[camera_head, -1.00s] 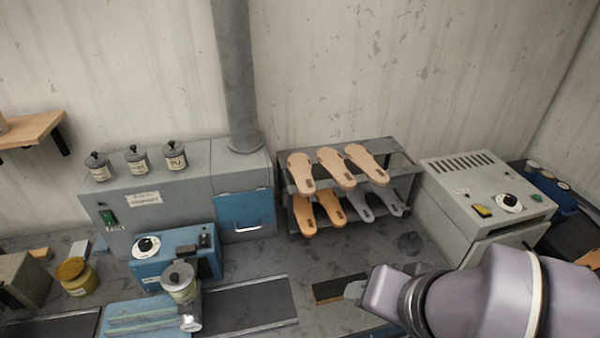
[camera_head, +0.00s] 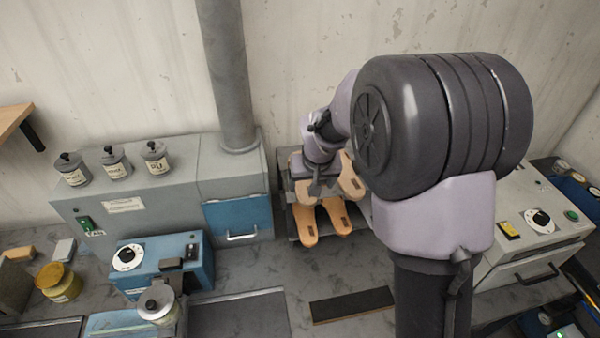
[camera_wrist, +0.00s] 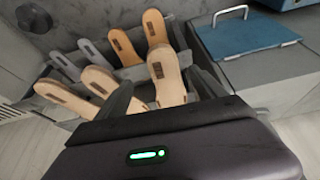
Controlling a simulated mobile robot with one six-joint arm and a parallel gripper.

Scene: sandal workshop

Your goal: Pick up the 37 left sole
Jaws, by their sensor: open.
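My gripper (camera_head: 314,184) is over the left end of the sole rack's upper tier, and it also shows in the wrist view (camera_wrist: 163,84). Its dark fingers are apart, one on each side of a light tan sole (camera_wrist: 167,76); I cannot tell whether they touch it. Two more light tan soles, one (camera_wrist: 100,80) and another (camera_wrist: 74,96), lie beside it on the same tier. Size and side marks are too small to read, so I cannot tell which sole is the 37 left. In the head view my arm hides much of the rack.
The lower tier holds two orange-tan soles (camera_head: 338,216) and two grey soles (camera_wrist: 92,52). A grey cabinet with a blue door (camera_head: 238,219) stands close to the rack's left. A grey machine with a dial (camera_head: 530,222) stands at right. A dark strip (camera_head: 352,305) lies in front.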

